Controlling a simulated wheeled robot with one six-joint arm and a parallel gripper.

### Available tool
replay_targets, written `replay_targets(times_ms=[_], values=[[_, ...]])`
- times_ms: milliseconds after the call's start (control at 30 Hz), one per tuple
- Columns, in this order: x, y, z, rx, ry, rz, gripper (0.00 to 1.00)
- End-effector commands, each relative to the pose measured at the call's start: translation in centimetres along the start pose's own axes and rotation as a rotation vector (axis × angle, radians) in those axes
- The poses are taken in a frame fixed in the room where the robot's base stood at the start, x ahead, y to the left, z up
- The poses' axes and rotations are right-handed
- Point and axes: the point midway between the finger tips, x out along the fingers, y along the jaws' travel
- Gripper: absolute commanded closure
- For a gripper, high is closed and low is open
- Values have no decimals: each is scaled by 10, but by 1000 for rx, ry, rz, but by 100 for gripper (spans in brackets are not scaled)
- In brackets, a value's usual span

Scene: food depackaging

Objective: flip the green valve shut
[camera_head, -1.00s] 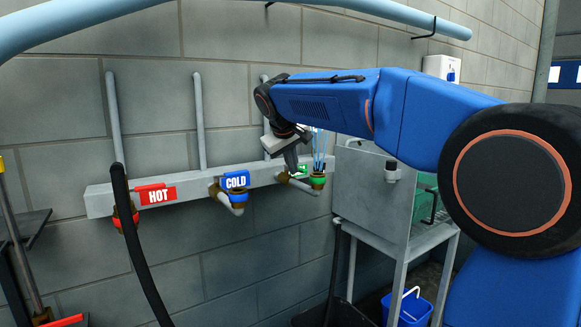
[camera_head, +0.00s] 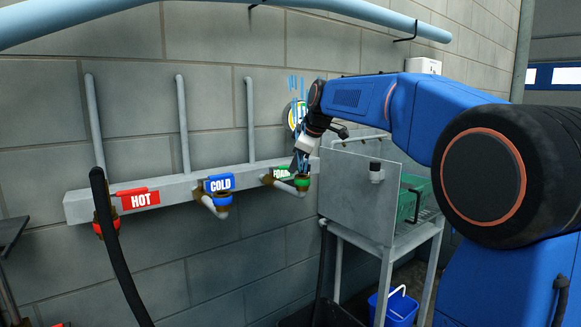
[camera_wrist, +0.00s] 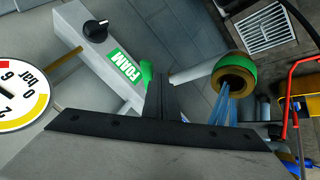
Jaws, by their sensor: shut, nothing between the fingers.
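The green valve (camera_head: 281,174) marked FOAM sits at the right end of the grey wall rail, beside a green-ringed outlet (camera_head: 302,184). My gripper (camera_head: 300,162) is shut and empty, just above and right of the valve's label. In the wrist view the dark shut fingers (camera_wrist: 160,98) are close beside the green handle (camera_wrist: 146,72); I cannot tell whether they touch. The FOAM label (camera_wrist: 126,66) is left of the handle. Blue streaks come from the green-ringed outlet (camera_wrist: 234,77). The handle's exact angle is hard to tell.
Red HOT (camera_head: 138,198) and blue COLD (camera_head: 220,183) valves sit left on the same rail (camera_head: 168,191). A round gauge (camera_wrist: 17,94) is close to my gripper. A metal stand (camera_head: 350,194) is at the right, with a blue bucket (camera_head: 397,309) below.

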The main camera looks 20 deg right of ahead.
Motion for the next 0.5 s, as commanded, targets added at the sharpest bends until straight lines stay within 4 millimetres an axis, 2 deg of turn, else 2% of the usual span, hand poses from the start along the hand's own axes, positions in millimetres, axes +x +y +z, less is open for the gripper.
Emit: replay_targets(times_ms=[500], values=[[16, 38, 8, -351, 188, -189, 100]])
